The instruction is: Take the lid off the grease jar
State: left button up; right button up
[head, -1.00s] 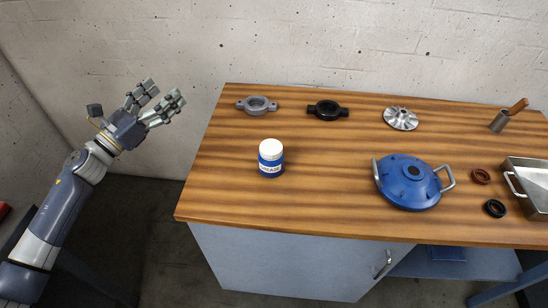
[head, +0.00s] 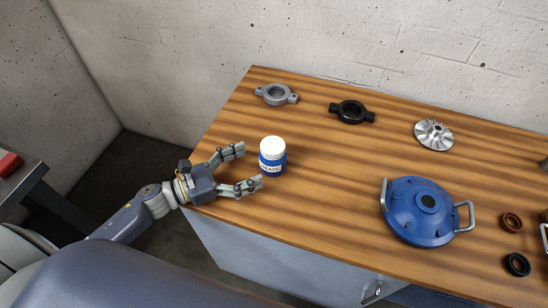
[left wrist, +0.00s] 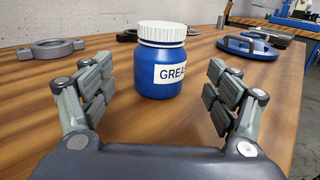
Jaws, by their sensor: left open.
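The grease jar (head: 273,163) is blue with a white label and stands upright near the left end of the wooden bench. Its white ribbed lid (head: 272,146) is on. The left wrist view shows the jar (left wrist: 160,72) and its lid (left wrist: 162,32) straight ahead between the fingers. My left gripper (head: 251,168) is open and empty, low over the bench's left edge, with its fingertips just short of the jar and spread to either side. It also shows in the left wrist view (left wrist: 160,92). My right gripper is not in view.
Behind the jar lie a grey flange (head: 276,94) and a black flange (head: 352,111). A silver impeller (head: 434,134) and a blue housing with handles (head: 420,210) are to the right, with two rings (head: 511,222) (head: 517,264). The bench around the jar is clear.

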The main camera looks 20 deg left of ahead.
aim_at(262, 152)
pick_arm(q)
jog(key=x, duration=0.2)
jog(key=p+x, duration=0.1)
jog(key=x, duration=0.3)
jog(key=shift+w+d+r+p, duration=0.2)
jog(key=shift+r+p, duration=0.1)
jog(key=shift+p, duration=0.1)
jog(key=shift+w+d+f, duration=0.1)
jog(key=shift+w+d, duration=0.2)
jog(key=shift+d, duration=0.05)
jog(key=c, duration=1.4)
jog(key=shift+r, duration=0.2)
jog(key=shift+r, duration=0.2)
jog(key=r, duration=0.2)
jog(key=shift+s+r+b, duration=0.3)
jog(key=shift+s, duration=0.05)
jog(key=s+b, duration=0.1)
jog(key=s, duration=0.4)
jog(key=s+r, duration=0.1)
jog(key=s, duration=0.4)
jog(key=s+b, duration=0.1)
jog(key=s, duration=0.4)
jog(key=shift+s+a+r+b, duration=0.15)
jog(key=shift+a+r+b, duration=0.15)
jog(key=shift+r+b, duration=0.05)
